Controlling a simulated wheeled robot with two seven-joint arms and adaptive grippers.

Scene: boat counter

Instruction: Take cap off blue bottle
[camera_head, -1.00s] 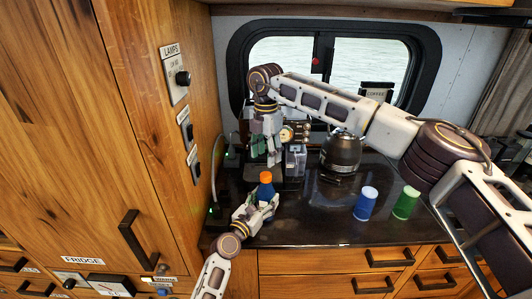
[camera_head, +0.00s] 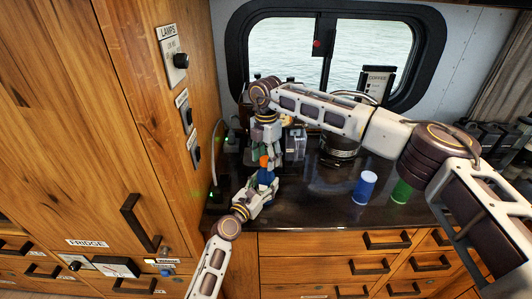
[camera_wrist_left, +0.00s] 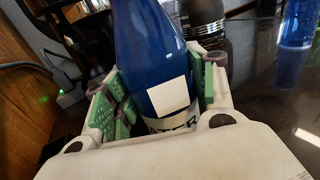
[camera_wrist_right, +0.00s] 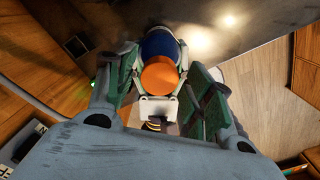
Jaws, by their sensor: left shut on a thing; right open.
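The blue bottle (camera_head: 266,177) with its orange cap (camera_head: 264,161) stands at the left of the dark counter. My left gripper (camera_head: 263,192) is shut around the bottle's body; the left wrist view shows the green pads on both sides of the blue bottle (camera_wrist_left: 150,50) and its white label. My right gripper (camera_head: 267,153) is open, pointing down above the bottle. In the right wrist view the orange cap (camera_wrist_right: 160,75) lies between its open fingers (camera_wrist_right: 165,68). The cap is on the bottle. I cannot tell whether a finger touches the cap.
A blue cup (camera_head: 364,188) and a green cup (camera_head: 402,192) stand to the right on the counter (camera_head: 320,208). A dark kettle (camera_head: 340,150) is behind them, partly hidden by my right arm. The wooden cabinet wall (camera_head: 150,110) is close on the left.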

